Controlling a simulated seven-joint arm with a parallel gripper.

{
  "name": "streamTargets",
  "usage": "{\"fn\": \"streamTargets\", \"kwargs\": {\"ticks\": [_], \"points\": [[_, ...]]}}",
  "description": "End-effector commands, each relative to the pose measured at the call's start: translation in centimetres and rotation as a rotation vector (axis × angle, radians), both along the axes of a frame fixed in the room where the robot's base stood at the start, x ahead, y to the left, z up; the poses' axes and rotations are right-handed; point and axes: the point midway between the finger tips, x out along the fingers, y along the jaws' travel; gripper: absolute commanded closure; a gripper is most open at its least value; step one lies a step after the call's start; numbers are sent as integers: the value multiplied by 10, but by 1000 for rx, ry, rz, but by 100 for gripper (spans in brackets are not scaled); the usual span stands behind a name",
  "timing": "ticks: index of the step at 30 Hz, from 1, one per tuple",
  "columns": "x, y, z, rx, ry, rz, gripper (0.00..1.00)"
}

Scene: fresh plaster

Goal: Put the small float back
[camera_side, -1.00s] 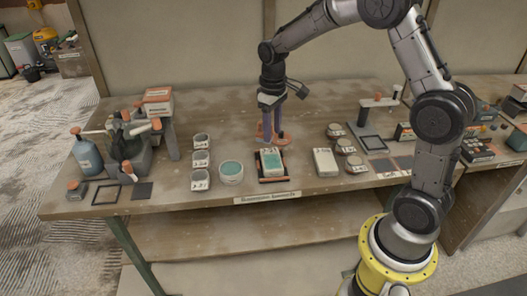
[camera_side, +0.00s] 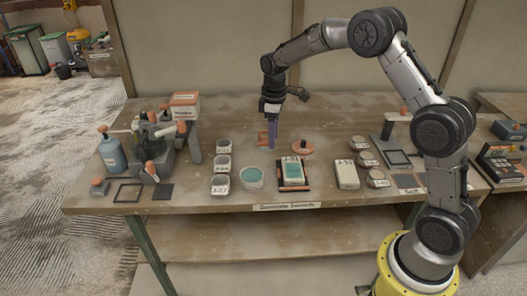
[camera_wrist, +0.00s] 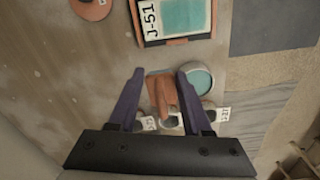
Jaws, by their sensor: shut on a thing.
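The small float (camera_side: 263,138) is orange-brown, with a raised handle that shows in the wrist view (camera_wrist: 164,92). My gripper (camera_side: 271,147) is shut on it and holds it over the bench, behind the teal-filled tub (camera_side: 252,180) and right of the labelled cups. In the wrist view my gripper's dark fingers (camera_wrist: 160,74) stand either side of the float, which partly covers the cups beyond. I cannot tell how high the float is above the bench. A round orange disc with a knob (camera_side: 302,148) lies to the right, behind the J-51 tray (camera_side: 281,188), which has a teal surface.
Three labelled cups (camera_side: 221,164) stand left of the tub. A pale labelled block (camera_side: 346,175) and several round pots (camera_side: 366,158) are to the right. A cluttered tool stand (camera_side: 155,150) and a blue bottle (camera_side: 112,155) fill the left end.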

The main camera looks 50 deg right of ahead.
Motion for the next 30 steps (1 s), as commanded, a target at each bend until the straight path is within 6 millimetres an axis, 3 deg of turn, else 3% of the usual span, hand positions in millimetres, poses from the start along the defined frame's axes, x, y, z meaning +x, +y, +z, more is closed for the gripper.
{"fn": "streamTargets", "kwargs": {"ticks": [3,9,16,23,30], "points": [[17,-3,-25,1,4,-1,100],[37,-7,-47,0,1,-1,100],[45,-8,-57,0,1,-1,100],[45,-8,-86,1,3,-1,100],[45,-8,-88,0,0,-1,100]]}}
